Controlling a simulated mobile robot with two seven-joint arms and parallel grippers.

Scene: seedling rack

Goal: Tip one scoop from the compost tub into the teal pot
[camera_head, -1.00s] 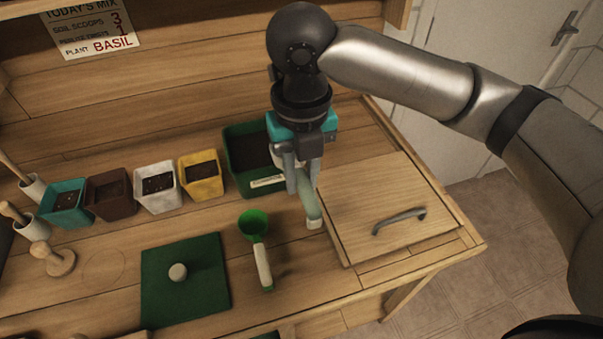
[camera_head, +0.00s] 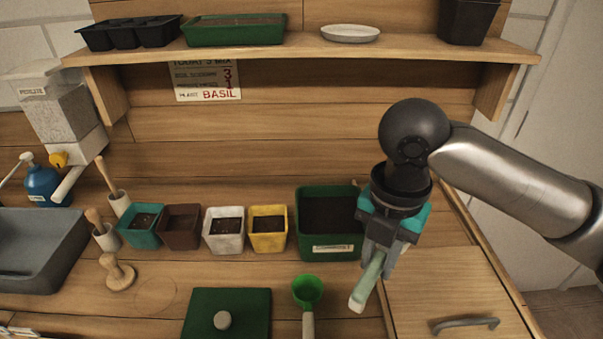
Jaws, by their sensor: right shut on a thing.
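My right gripper (camera_head: 378,258) is shut on a tool with a pale green handle (camera_head: 365,286), just right of the compost tub's front corner. The handle slants down toward the viewer; the tool's head is hidden by the gripper, so I cannot tell what it carries. The green compost tub (camera_head: 309,242) has a white label and dark compost inside, and stands open at the back of the bench. The teal pot (camera_head: 141,238) stands leftmost in the pot row, with dark soil visible in it. My left gripper is not in view.
Brown (camera_head: 181,241), white (camera_head: 224,244) and yellow (camera_head: 268,242) pots stand between teal pot and tub. A green scoop (camera_head: 307,292) and green lid (camera_head: 246,302) lie in front. A dibber (camera_head: 116,276) stands left. A shelf (camera_head: 310,48) overhangs the back.

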